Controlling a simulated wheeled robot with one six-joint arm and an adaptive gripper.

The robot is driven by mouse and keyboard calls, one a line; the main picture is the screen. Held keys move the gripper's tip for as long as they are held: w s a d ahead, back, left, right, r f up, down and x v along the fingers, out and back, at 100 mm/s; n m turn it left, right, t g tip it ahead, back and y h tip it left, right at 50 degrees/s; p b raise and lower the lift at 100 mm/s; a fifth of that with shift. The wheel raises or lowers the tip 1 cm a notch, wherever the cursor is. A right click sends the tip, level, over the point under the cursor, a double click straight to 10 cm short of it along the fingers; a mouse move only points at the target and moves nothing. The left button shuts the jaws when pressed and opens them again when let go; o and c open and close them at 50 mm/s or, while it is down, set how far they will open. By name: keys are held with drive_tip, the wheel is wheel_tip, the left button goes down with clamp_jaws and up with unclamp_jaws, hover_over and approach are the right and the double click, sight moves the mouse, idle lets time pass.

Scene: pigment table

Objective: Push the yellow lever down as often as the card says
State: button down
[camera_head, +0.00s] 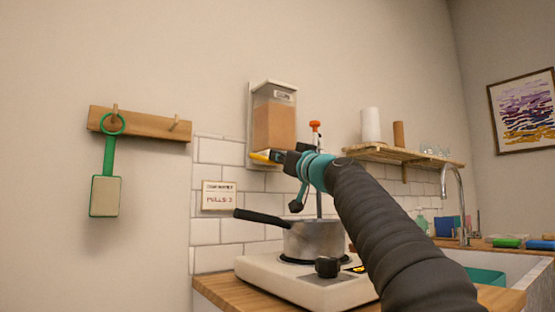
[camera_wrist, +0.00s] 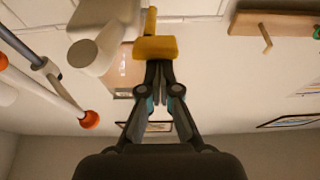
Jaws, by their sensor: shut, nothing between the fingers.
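The yellow lever (camera_head: 261,157) sticks out to the left below the wall dispenser (camera_head: 274,115), which holds an orange-brown fill. The card (camera_head: 219,199) on the tiles reads "PULLS: 3". My gripper (camera_head: 281,157) is shut and empty, right beside the lever at its right in the head view. In the wrist view the closed fingertips (camera_wrist: 160,64) end at the wide yellow end of the lever (camera_wrist: 155,47). I cannot tell whether they touch it. Part of the lever is hidden behind my gripper in the head view.
A pot (camera_head: 312,240) with a black handle stands on a white hotplate (camera_head: 300,278) below the dispenser. A rod with an orange top (camera_head: 315,127) rises close to my gripper. A green-handled tool (camera_head: 107,170) hangs from a peg rail (camera_head: 139,124) at left. A shelf (camera_head: 400,155) is at right.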

drive_tip(key=shift+r, duration=0.1)
drive_tip(key=b+v, duration=0.4)
drive_tip(key=v, duration=0.5)
drive_tip(key=shift+s+d+b, duration=0.15)
drive_tip(key=shift+s+b, duration=0.1)
drive_tip(key=shift+b, duration=0.1)
drive_tip(key=shift+r, duration=0.1)
idle(0.9)
